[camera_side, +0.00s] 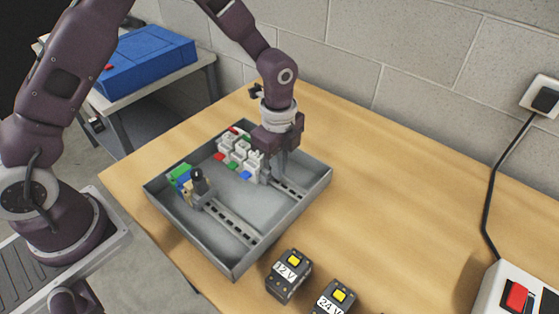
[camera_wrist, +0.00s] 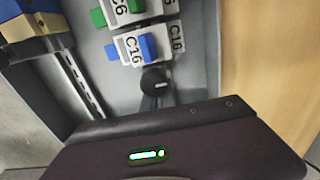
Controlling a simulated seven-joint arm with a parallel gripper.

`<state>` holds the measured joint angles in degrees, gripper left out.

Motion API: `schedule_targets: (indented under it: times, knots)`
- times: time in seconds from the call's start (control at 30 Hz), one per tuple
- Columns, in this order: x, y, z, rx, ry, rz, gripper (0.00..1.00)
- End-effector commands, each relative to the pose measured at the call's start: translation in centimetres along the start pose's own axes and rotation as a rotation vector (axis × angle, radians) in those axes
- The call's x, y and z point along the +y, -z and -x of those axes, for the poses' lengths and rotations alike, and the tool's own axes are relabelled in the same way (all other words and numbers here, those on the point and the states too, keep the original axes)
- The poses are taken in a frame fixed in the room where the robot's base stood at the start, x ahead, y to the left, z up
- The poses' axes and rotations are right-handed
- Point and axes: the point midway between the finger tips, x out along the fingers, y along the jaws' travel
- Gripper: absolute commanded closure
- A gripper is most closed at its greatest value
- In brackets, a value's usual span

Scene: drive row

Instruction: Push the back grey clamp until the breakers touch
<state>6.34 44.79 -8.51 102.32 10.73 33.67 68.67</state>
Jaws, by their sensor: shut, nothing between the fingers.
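White breakers (camera_side: 240,152) with red, green and blue parts stand in a row on the back rail of a grey tray. In the wrist view, the breaker with the blue lever (camera_wrist: 130,48) is nearest, then one with a green lever (camera_wrist: 124,10). A narrow gap seems to show between these two. The back grey clamp, with a dark round knob (camera_wrist: 155,80), sits close beside the blue-lever breaker; I cannot tell whether they touch. My gripper (camera_side: 277,177) is shut and empty, pointing down at the clamp's end of the row. It largely hides the clamp in the side view.
The front rail (camera_side: 232,222) carries green, blue and beige blocks and a black-knobbed clamp (camera_side: 199,182). The tray (camera_side: 330,175) has raised walls. Black 12 V (camera_side: 288,277) and 24 V (camera_side: 336,298) boxes stand outside it. The back rail is bare right of my gripper.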

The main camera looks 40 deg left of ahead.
Motion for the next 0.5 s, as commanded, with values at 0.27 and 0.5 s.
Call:
schedule_targets:
  times: [0.27,0.5]
  knots:
    - [0.0,-1.1,0.0,-0.002,0.001,0.002,1.0]
    - [0.0,-2.0,0.0,-0.003,0.0,0.002,1.0]
